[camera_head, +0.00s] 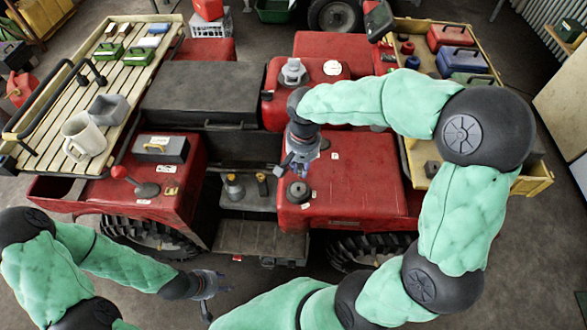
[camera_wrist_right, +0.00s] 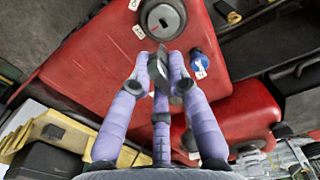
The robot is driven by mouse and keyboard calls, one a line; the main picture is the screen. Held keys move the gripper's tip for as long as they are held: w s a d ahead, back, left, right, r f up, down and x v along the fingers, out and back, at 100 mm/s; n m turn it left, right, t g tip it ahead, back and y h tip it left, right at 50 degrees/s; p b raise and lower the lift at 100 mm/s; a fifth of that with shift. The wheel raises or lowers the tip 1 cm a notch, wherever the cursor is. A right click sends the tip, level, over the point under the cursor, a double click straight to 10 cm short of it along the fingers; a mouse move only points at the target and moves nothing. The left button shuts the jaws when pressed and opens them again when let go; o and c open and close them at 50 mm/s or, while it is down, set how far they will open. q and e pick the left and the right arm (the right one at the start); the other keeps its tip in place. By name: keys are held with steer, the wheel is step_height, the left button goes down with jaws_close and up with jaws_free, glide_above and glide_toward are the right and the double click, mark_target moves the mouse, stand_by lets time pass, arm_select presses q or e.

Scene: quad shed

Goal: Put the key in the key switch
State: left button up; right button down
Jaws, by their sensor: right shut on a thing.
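The key switch (camera_head: 299,191) is a round dark dial with a light metal centre on the red panel. It also shows in the right wrist view (camera_wrist_right: 163,18), with a slot in its centre. My right gripper (camera_head: 288,166) is shut on the key (camera_wrist_right: 160,78), a dark grey piece between its lilac fingers. The key is near the switch and appears apart from it; its tip is hard to make out. My left gripper (camera_head: 215,292) is low at the left, empty, with its fingers spread, away from the vehicle.
A blue knob (camera_wrist_right: 197,62) is beside the switch. A grey cap (camera_head: 293,72) and a lever (camera_head: 143,188) stand on the red bodywork. A yellow crate (camera_head: 413,158) is at the right.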

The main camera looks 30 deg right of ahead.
steer(key=shift+w+a+f, duration=0.1)
steer(key=shift+a+f, duration=0.05)
steer(key=shift+f+b, duration=0.35)
steer(key=shift+b, duration=0.05)
steer(key=b, duration=0.4)
glide_above(300, 189)
steer(key=shift+f, duration=2.45)
steer(key=shift+f, duration=0.15)
steer(key=shift+f, duration=0.35)
steer(key=shift+f+b, duration=1.15)
steer(key=shift+f, duration=0.15)
steer(key=c, duration=1.1)
jaws_free()
steer(key=shift+r, duration=0.1)
